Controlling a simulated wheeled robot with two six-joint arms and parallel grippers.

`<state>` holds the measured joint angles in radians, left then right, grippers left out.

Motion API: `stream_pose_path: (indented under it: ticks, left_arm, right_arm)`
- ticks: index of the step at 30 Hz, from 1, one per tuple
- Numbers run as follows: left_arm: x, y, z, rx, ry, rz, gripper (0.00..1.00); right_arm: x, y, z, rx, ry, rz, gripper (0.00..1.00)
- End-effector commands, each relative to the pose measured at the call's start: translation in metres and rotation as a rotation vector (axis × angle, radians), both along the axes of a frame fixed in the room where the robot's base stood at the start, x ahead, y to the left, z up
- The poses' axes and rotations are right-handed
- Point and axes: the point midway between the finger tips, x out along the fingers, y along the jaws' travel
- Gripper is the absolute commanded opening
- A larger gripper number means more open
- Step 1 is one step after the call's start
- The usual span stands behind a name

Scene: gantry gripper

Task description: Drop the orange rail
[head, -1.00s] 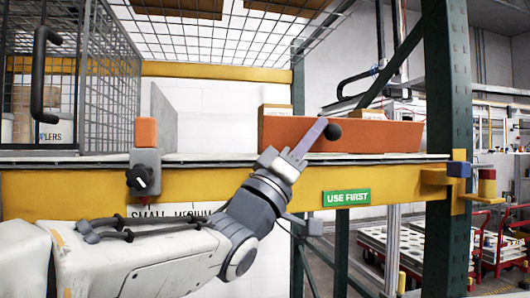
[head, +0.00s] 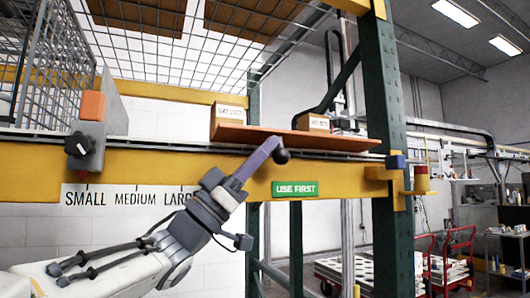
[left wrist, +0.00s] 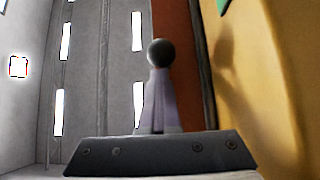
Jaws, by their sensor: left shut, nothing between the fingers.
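The orange rail (head: 295,137) is a long board along the front of the shelf, with small cartons behind it. It shows as a thin, nearly flat slab. My left gripper (head: 270,146), with purple fingers, is shut just below the rail's front edge. A black ball (head: 281,156) sits at its fingertips; I cannot tell what it is fixed to. In the left wrist view the closed fingers (left wrist: 157,85) point at the black ball (left wrist: 160,52), with an orange strip of the rail (left wrist: 194,70) just right of it. My right gripper is out of view.
A yellow shelf beam (head: 335,172) carries a green USE FIRST sign (head: 295,189). A green upright (head: 386,110) stands right. Cartons (head: 228,110) sit behind the rail.

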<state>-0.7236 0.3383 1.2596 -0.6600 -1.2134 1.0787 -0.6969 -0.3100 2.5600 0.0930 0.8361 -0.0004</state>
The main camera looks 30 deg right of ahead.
Motion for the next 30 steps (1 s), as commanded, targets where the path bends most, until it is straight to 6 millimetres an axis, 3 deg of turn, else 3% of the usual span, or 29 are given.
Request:
stream_pose_path:
  ticks: [9, 30]
  left_arm:
    - [0.0057, -0.0003, -0.0111, 0.000, 0.001, 0.001, 0.00]
    - [0.0071, -0.0006, -0.0133, 0.000, 0.001, 0.001, 0.00]
  right_arm:
    - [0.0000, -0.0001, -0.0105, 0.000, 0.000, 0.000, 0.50]
    - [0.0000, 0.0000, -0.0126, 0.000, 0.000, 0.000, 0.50]
